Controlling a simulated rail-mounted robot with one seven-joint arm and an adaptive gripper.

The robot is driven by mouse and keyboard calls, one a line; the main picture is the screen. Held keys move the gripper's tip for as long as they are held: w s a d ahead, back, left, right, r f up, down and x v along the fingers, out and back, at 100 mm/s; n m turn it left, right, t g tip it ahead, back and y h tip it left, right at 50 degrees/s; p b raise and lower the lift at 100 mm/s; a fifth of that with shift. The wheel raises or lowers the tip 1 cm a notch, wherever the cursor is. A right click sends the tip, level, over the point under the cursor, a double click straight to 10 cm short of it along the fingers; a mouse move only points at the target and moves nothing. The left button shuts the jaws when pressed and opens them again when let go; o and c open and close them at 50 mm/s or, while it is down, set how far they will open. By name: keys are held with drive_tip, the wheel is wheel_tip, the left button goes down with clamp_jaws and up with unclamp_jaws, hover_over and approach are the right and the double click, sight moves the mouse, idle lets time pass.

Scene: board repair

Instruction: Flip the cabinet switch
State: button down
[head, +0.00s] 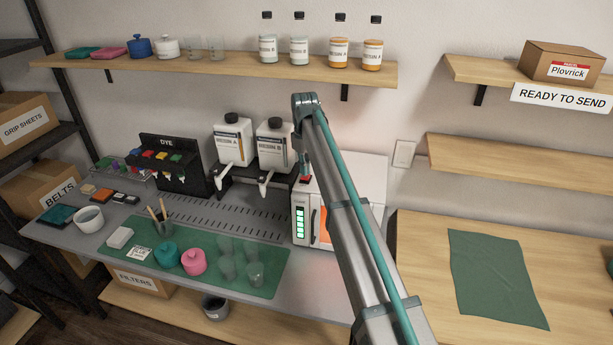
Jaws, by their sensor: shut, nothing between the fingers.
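The white cabinet (374,180) stands on the grey bench at the back, right of the resin jugs. Its front has a strip of green lights (300,222) and an orange window, partly hidden behind my arm. A small red and dark part, perhaps the switch (305,180), shows at the cabinet's top front left edge. My gripper (305,172) points down just above this part, shut and empty. It is small in the view, and I cannot tell whether it touches the part.
Resin jugs (231,140) and a black dye rack (165,165) stand left of the cabinet. Cups and pink and teal jars stand on the green mat (265,284). A shelf with bottles (230,71) hangs above. A white wall plate (404,153) is right of the cabinet.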

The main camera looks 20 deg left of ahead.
sight(305, 177)
drive_tip(key=shift+f, duration=0.95)
idle(0.5)
drive_tip(key=shift+r, duration=0.15)
drive_tip(key=shift+r+p, duration=1.55)
drive_tip(key=shift+r, duration=1.85)
